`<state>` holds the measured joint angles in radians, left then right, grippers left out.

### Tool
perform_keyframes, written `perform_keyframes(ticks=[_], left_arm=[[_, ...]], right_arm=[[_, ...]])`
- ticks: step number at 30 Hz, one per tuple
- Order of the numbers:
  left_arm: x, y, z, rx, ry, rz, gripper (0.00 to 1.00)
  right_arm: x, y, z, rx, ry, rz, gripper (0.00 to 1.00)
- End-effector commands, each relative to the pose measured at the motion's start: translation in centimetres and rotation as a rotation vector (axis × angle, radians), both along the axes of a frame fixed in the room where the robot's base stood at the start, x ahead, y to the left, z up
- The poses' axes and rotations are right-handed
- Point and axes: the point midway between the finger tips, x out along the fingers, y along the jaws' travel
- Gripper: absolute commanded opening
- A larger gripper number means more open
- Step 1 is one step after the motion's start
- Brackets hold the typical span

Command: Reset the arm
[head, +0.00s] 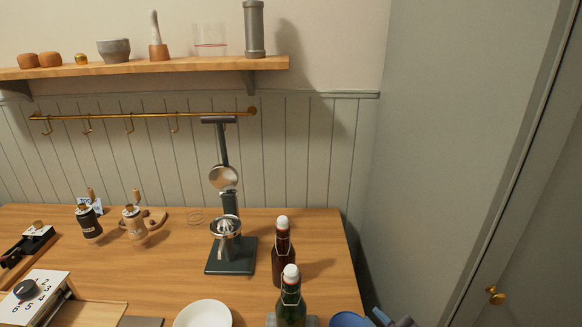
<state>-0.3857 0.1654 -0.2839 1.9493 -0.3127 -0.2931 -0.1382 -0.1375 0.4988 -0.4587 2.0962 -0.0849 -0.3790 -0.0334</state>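Only a small part of my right gripper (392,320) seems to show, at the bottom edge right of centre, by the table's right side. It is cut off by the frame, so I cannot tell whether it is open or shut, or whether it holds anything. My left gripper is not in view.
The wooden table holds a lever juicer (230,245), a brown bottle (283,255), a green bottle (291,303), a white plate (203,314), a blue round item (350,320) and two hand grinders (89,222). A shelf (150,67) hangs above. A door (540,230) stands right.

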Motion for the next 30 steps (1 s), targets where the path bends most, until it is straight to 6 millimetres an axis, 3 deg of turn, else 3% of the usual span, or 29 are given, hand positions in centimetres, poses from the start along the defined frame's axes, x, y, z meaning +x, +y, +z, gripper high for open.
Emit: perform_keyframes(ticks=[1, 6, 12, 18, 30], left_arm=[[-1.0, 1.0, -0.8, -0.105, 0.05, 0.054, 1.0], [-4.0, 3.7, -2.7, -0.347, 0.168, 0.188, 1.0], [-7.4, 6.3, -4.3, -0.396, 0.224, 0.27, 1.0], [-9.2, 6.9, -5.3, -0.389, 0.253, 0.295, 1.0], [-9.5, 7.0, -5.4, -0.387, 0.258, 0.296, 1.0]], right_arm=[[-0.6, -1.5, -1.9, 0.061, 0.059, -0.072, 0.14], [-3.7, -6.3, -7.4, 0.206, 0.209, -0.289, 0.14], [-9.7, -10.4, -13.1, 0.285, 0.349, -0.5, 0.14], [-13.4, -10.9, -15.2, 0.306, 0.416, -0.565, 0.14], [-14.0, -10.9, -15.4, 0.301, 0.425, -0.567, 0.14]])
